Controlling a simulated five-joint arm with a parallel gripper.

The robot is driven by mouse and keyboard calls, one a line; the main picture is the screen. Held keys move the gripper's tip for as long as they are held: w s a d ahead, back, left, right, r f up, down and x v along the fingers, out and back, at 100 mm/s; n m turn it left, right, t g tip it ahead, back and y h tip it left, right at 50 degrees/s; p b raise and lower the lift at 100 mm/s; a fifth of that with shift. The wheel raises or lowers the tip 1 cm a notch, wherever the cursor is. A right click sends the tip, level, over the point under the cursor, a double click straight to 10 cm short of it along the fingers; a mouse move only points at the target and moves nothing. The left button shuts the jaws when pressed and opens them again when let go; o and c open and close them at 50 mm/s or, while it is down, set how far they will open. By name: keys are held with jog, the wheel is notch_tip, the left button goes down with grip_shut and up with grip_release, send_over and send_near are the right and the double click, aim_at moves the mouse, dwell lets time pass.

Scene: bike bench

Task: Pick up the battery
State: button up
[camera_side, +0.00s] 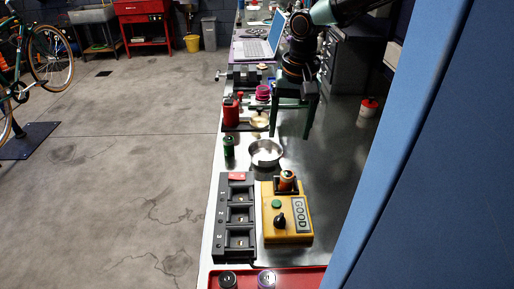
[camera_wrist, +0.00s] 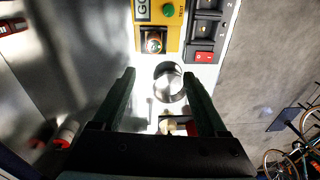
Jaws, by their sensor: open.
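A copper-coloured battery (camera_side: 287,179) sits in the holder at the far end of the yellow tester (camera_side: 268,225). In the wrist view the battery (camera_wrist: 153,45) shows near the top, seen from above, in the tester's holder. A dark green cylinder, perhaps another battery (camera_side: 229,147), stands at the bench's left edge. My gripper (camera_side: 290,135) is open and empty, fingers pointing down above the bench, behind the tester in the side view. In the wrist view my gripper (camera_wrist: 159,76) has its fingers on either side of the round metal dish (camera_wrist: 168,90).
A black slotted rack (camera_side: 237,248) with a red switch stands left of the tester. A red tray (camera_side: 310,276) holds two cylinders at the front. A red-and-white cylinder (camera_side: 369,107) stands at the right. Bare bench (camera_side: 325,165) lies right of the dish.

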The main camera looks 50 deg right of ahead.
aim_at(287, 173)
notch_tip(287, 173, down, 9)
jog(key=shift+a+r+m+g, duration=0.1)
jog(key=shift+m+g, duration=0.4)
jog(key=shift+m, duration=0.5)
jog(key=shift+s+f, duration=0.2)
jog(key=shift+f, duration=2.4)
grip_shut()
